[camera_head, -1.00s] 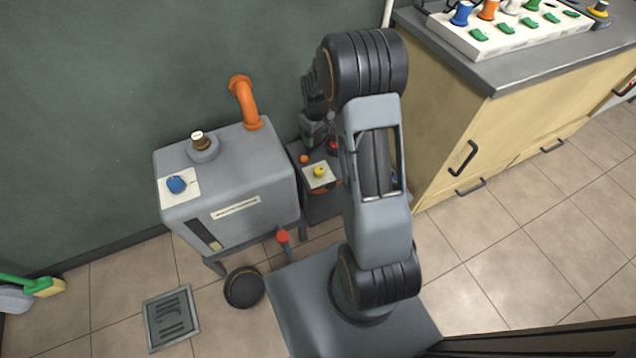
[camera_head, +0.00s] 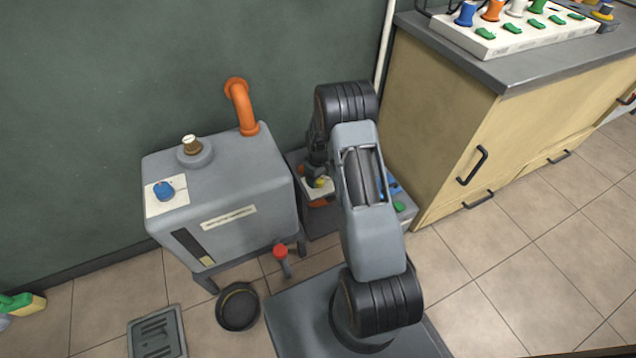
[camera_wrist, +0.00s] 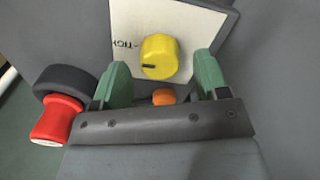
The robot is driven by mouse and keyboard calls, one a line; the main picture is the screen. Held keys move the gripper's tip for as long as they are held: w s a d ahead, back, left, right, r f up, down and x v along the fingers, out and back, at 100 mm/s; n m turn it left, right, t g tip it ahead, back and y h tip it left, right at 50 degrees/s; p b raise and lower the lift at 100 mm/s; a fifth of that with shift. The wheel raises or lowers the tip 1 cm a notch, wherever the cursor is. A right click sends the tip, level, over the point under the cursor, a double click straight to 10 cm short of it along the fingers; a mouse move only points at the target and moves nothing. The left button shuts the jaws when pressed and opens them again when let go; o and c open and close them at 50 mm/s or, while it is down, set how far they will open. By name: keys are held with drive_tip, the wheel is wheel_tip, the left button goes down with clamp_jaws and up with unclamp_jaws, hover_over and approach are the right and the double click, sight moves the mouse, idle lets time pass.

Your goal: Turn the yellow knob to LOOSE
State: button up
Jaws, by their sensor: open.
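The yellow knob (camera_wrist: 159,57) stands on a white plate (camera_wrist: 190,25) in the wrist view. A dark pointer mark shows on the knob's lower left side, and part of a word like "TIGHT" is printed left of it. The word LOOSE is not readable in view. My gripper (camera_wrist: 160,75) is open, its two green fingers on either side of the knob's lower part, with no clear contact. In the head view the yellow knob (camera_head: 319,182) shows small on the low grey machine, partly hidden by my arm.
An orange round part (camera_wrist: 164,97) lies between the fingers' bases, and a red knob with a black collar (camera_wrist: 58,118) is at left. A grey tank (camera_head: 225,190) with an orange pipe (camera_head: 242,105) stands left of my arm. A wooden cabinet (camera_head: 480,120) stands at right.

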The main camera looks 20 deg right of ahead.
drive_tip(key=shift+f, duration=0.9)
drive_tip(key=shift+c, duration=0.2)
drive_tip(key=c, duration=0.9)
